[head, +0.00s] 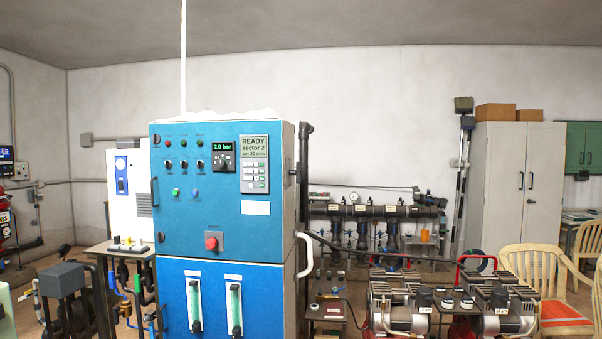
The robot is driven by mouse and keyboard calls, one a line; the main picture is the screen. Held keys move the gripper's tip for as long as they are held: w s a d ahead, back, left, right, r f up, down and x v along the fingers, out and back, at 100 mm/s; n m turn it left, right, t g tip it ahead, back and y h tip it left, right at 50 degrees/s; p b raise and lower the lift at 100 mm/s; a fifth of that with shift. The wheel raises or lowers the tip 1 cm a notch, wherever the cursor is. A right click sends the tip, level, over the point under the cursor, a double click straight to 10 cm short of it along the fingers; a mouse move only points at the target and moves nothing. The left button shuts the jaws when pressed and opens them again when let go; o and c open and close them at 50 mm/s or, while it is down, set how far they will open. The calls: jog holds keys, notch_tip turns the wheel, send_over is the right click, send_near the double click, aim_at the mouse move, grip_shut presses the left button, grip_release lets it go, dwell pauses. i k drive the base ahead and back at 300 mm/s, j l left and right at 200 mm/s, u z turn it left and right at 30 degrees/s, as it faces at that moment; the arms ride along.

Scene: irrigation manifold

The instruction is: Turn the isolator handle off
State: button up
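A blue control cabinet (219,222) stands upright in the left middle of the head view. I cannot tell for sure which part is the isolator handle. A small dark fitting (293,172) sticks out from the cabinet's pale right side, and a white curved grab handle (307,254) is below it. A red knob (211,242) sits low on the cabinet's front. My gripper is not in view.
Compressors (396,305) stand on the floor at the lower right, with a pale chair (540,285) beside them. A pipe manifold (370,212) runs along the back wall, left of a grey locker (517,190).

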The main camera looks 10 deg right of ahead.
aim_at(297, 172)
jog(key=i+l, duration=0.2)
jog(key=i, duration=0.35)
jog(key=i+l+z, duration=0.15)
jog(key=i, duration=0.4)
jog(key=i+l, duration=0.1)
jog(key=i, duration=0.45)
